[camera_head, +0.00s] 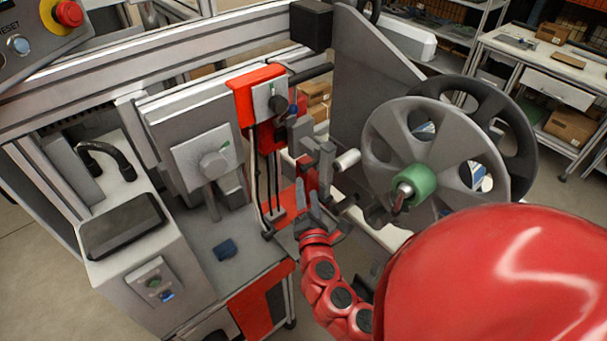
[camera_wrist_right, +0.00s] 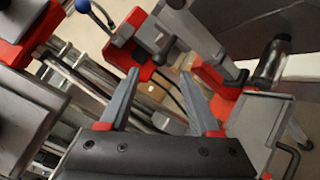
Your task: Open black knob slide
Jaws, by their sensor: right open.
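A red slide unit (camera_head: 245,90) stands upright at the middle of the machine, with a grey plate on its front. A small black knob (camera_head: 276,104) sits on that plate, and a dark handle sticks out to its right. My right gripper (camera_head: 308,205) is open and empty, below and slightly right of the unit. In the right wrist view its two fingers (camera_wrist_right: 158,76) point toward red and dark machine parts (camera_wrist_right: 140,45), apart from each other with nothing between them. I cannot tell the black knob in that view. My left gripper is not in view.
A grey reel (camera_head: 430,120) with a green hub (camera_head: 413,183) stands at the right, before a black reel. A white roller (camera_head: 347,160) is close to my right gripper. A grey box with a round knob (camera_head: 213,165) is left of the slide. A blue-tipped lever (camera_wrist_right: 83,7) shows in the wrist view.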

